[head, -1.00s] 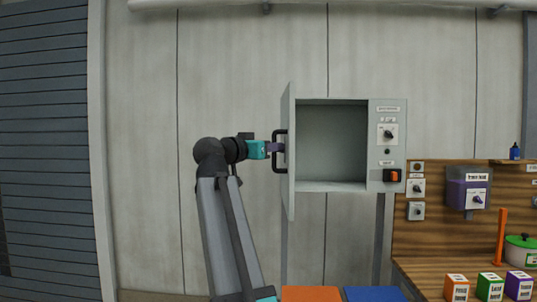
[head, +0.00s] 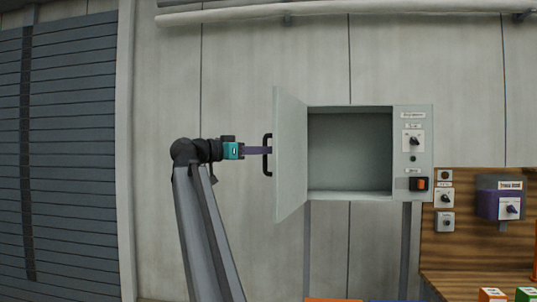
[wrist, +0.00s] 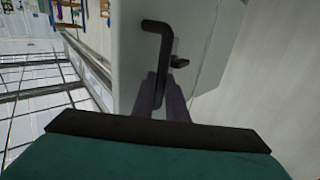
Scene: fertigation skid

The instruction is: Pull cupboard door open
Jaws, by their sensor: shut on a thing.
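My gripper (head: 264,150) reaches the handle from the left. In the wrist view its purple fingers (wrist: 172,98) are shut on the handle's bar. The exact contact is partly hidden.
Right of the opening is a panel with a knob (head: 414,141) and an orange switch (head: 419,184). A wooden backboard with a purple dispenser (head: 487,204) stands lower right. A slatted shutter (head: 70,150) is far left.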

